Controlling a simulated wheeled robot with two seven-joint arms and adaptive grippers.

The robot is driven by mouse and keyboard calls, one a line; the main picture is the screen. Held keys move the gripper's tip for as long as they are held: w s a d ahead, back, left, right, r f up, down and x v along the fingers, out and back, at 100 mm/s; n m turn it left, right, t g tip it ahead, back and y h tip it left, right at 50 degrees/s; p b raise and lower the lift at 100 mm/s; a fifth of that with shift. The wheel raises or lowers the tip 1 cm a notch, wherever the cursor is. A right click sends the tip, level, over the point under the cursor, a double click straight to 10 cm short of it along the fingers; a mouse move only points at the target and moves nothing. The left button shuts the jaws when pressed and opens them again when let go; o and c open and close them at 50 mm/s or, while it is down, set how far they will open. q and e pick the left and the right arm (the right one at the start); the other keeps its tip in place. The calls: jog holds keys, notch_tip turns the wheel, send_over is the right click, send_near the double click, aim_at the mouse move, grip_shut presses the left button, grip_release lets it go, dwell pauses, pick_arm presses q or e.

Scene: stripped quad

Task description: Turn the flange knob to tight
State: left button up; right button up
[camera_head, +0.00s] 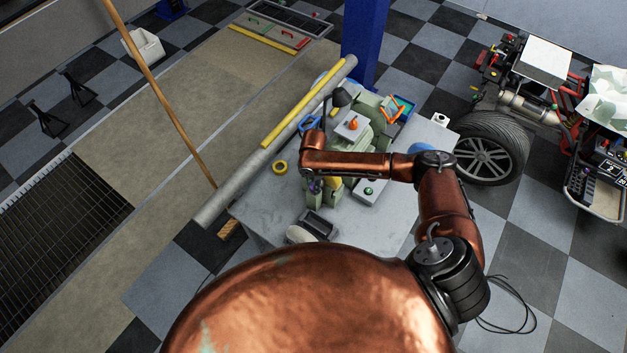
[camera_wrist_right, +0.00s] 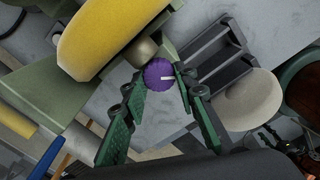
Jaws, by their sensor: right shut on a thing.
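The purple, ridged flange knob (camera_wrist_right: 159,74) carries a white pointer line, which points to the right in the right wrist view. It sits beside a green machine (camera_wrist_right: 45,85) with a yellow rounded part (camera_wrist_right: 115,35). My right gripper (camera_wrist_right: 161,80) is shut on the knob, with one green finger on each side of it. In the head view my right gripper (camera_head: 315,186) is small and reaches down at the near left of the green machine (camera_head: 373,108). Any tight mark is not readable.
The grey workbench (camera_head: 272,205) also holds a dark open holder (camera_head: 318,224), a yellow tape roll (camera_head: 280,167) and a grey box with a green button (camera_head: 369,191). A long grey pipe (camera_head: 265,150) lies along the bench's left side. A wheeled vehicle (camera_head: 490,150) stands at right.

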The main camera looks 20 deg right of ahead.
jog(key=shift+r+m+p, duration=0.2)
jog(key=shift+m+p, duration=0.5)
jog(key=shift+m, duration=0.3)
jog(key=shift+w+f+m+p, duration=0.1)
jog(key=shift+m+p, duration=0.35)
jog(key=shift+m, duration=0.45)
jog(key=m, duration=0.2)
jog(key=shift+f+m, duration=0.1)
jog(key=shift+m, duration=0.3)
jog(key=shift+d+m, duration=0.1)
jog(key=shift+m, duration=1.8)
jog(key=shift+w, duration=0.1)
jog(key=o, duration=1.1)
jog(key=shift+o, duration=0.2)
